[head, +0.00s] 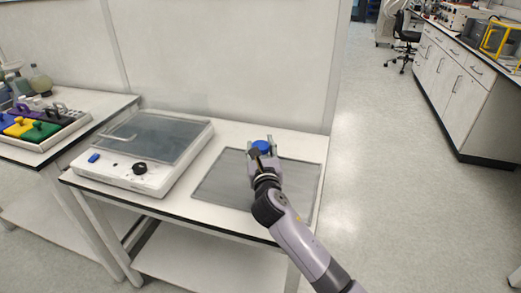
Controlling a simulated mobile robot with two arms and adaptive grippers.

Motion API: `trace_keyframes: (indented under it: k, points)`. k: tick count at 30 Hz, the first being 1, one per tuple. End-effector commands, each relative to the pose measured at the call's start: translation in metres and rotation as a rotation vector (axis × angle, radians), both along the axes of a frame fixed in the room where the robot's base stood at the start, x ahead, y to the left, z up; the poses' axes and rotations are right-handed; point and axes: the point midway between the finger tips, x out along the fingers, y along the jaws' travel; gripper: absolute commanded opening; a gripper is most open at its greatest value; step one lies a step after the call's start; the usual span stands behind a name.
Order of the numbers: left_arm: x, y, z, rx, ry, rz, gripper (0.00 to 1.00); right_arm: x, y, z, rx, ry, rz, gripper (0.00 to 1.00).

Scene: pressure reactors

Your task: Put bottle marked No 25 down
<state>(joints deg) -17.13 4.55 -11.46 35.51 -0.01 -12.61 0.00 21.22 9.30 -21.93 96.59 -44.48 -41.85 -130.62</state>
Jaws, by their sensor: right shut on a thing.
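A bottle with a blue cap (261,146) is in my right gripper (262,153). The gripper's fingers stand on either side of it, over the grey mat (225,183) on the white table. Most of the bottle's body is hidden behind the gripper, and no number can be read. I cannot tell whether the bottle touches the mat. My left gripper does not show.
A white device (120,177) with a grey flat top, a black knob and a blue switch stands left of the mat. A tray (82,121) of coloured blocks is on the left bench. Bare mat lies left and right of the gripper.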

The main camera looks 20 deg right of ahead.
Motion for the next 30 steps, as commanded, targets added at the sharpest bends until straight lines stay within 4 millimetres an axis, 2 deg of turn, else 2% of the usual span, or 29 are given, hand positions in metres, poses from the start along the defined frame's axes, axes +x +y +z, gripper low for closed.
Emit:
trace_keyframes:
  k: [7, 8, 16, 26, 30]
  points:
    - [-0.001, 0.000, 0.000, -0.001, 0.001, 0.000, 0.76, 0.000, 0.000, 0.001, -0.001, -0.002, 0.000, 0.00]
    - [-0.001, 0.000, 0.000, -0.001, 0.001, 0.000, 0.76, 0.000, 0.000, -0.001, -0.001, 0.001, 0.000, 0.39]
    - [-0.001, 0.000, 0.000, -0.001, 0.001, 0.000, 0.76, 0.000, 0.000, -0.001, -0.001, 0.001, 0.000, 0.57]
    - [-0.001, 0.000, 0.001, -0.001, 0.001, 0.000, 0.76, 0.000, 0.000, 0.001, 0.000, 0.000, 0.000, 0.58]
    - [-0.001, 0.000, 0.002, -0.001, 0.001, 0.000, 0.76, -0.012, 0.003, 0.001, -0.001, 0.000, 0.002, 0.58]
